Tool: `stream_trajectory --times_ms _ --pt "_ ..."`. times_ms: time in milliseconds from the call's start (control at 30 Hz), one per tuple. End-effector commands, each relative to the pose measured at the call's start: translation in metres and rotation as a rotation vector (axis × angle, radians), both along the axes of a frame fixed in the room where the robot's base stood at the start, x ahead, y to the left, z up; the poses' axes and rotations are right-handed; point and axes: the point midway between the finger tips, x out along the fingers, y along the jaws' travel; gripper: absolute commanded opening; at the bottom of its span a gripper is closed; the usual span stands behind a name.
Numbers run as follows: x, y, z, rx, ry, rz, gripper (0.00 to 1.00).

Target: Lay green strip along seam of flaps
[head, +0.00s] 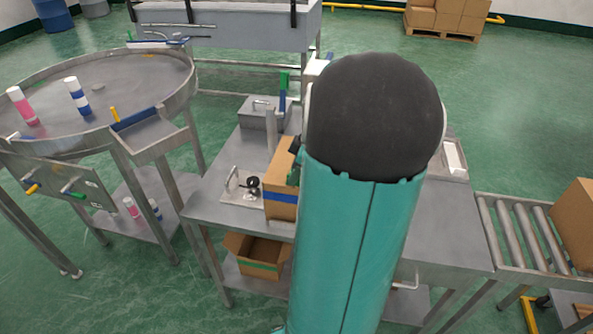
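A brown carton (280,203) with a blue band stands on the steel workbench, partly behind my teal arm. Its top flaps and their seam are mostly hidden by the arm. A small green piece (293,177) shows at the carton's upper right, against the arm's edge; I cannot tell whether it is the green strip. A small dark part (296,144) just above it may belong to my gripper. The fingers cannot be made out, nor whether they hold anything.
The workbench (225,214) also bears a plate with black rolls (252,186) and a grey metal box (262,112). An open carton (258,262) sits on the lower shelf. A round steel table (130,70) stands left, a roller conveyor (530,236) right.

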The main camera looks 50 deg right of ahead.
Motion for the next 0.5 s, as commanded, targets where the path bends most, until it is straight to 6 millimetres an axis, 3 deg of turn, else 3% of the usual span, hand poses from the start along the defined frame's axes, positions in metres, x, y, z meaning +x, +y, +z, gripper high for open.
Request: stream_trajectory --times_ms 267,500 --pt "-0.002 -0.001 0.007 -0.001 0.000 0.000 0.29" --pt "-0.017 -0.008 0.048 -0.005 -0.001 0.000 0.29"
